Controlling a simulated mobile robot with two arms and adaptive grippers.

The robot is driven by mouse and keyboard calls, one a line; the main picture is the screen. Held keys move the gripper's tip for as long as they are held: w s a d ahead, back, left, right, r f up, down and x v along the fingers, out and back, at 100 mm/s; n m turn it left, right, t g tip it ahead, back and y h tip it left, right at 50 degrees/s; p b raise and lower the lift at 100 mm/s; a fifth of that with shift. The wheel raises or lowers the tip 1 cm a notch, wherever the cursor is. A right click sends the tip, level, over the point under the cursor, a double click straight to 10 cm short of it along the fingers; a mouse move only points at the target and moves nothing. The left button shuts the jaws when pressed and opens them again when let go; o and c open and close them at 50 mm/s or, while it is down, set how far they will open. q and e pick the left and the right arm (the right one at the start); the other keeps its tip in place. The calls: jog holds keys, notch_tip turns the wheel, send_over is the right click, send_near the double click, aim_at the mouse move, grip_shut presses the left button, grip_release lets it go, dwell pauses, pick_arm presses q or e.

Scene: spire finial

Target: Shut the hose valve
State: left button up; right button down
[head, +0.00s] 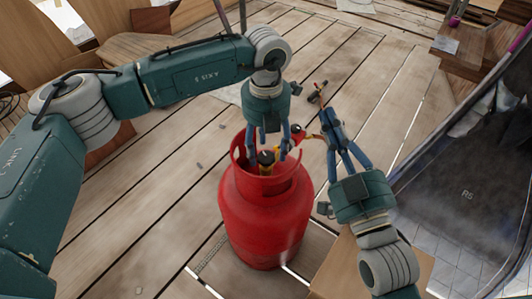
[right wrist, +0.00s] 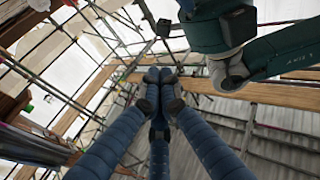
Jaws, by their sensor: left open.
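A red gas cylinder (head: 265,215) stands upright on the plank deck in the head view. Inside its collar is a brass-yellow fitting with a black knob (head: 266,158). A small red part (head: 297,136) shows beside the fitting, with a thin orange-yellow hose running right from it; I cannot tell which part is the hose valve. My left gripper (head: 270,146) is open, pointing down over the collar, its fingers close around the fitting; contact is unclear. My right gripper (head: 333,120) is right of the cylinder. Its fingertips meet in the right wrist view (right wrist: 158,76), with nothing visible between them.
A small dark object (head: 318,93) lies on the deck behind the right fingers, near the hose's end. A dark panel (head: 465,165) stands at the right. Wooden boxes (head: 150,20) stand at the back left. Scaffold poles (right wrist: 85,70) surround the place. Planks behind the cylinder are mostly clear.

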pick_arm(q)
jog(key=shift+f, duration=0.75)
pick_arm(e)
jog(key=shift+s+r+t, duration=0.25)
jog(key=shift+r+t, duration=0.25)
jog(key=shift+r, duration=0.5)
pick_arm(q)
jog(key=c, duration=1.1)
jog(key=shift+c, duration=0.2)
